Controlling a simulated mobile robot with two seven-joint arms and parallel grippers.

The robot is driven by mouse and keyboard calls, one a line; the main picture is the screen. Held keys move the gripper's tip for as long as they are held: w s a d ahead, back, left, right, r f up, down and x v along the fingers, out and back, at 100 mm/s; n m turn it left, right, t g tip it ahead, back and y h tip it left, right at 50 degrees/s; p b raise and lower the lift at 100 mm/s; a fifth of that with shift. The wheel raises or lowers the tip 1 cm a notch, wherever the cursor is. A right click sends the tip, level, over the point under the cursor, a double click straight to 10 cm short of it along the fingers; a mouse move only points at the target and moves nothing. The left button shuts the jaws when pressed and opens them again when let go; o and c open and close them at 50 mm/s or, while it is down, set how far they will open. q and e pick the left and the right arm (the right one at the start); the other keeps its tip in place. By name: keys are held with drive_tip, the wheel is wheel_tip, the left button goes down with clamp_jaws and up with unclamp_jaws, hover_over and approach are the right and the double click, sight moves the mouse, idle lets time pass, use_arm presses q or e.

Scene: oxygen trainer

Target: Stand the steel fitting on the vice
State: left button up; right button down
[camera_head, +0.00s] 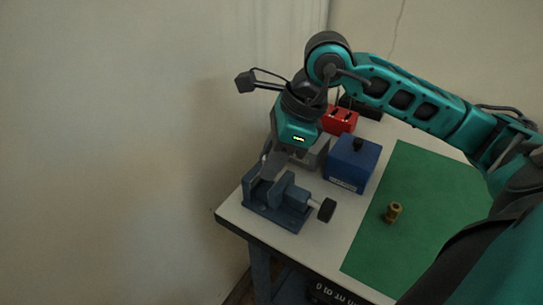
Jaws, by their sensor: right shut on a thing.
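The blue-grey vice (293,217) stands at the near left corner of the table, with its black handle knob to the right. My right gripper (270,173) points down over the vice, its fingers at the jaws. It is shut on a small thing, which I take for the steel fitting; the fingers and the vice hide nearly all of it. I cannot tell whether it touches the vice. My left gripper is not in view.
A brass fitting (393,212) stands on the green mat (411,175). A blue box (352,163) with a black knob is right of the vice. Most of the mat is clear.

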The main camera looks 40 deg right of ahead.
drive_tip(key=shift+b, duration=0.6)
idle(1.5)
drive_tip(key=shift+f, duration=0.1)
drive_tip(key=shift+f+b, duration=0.5)
drive_tip(key=shift+b, duration=0.2)
drive_tip(key=c, duration=0.8)
unclamp_jaws()
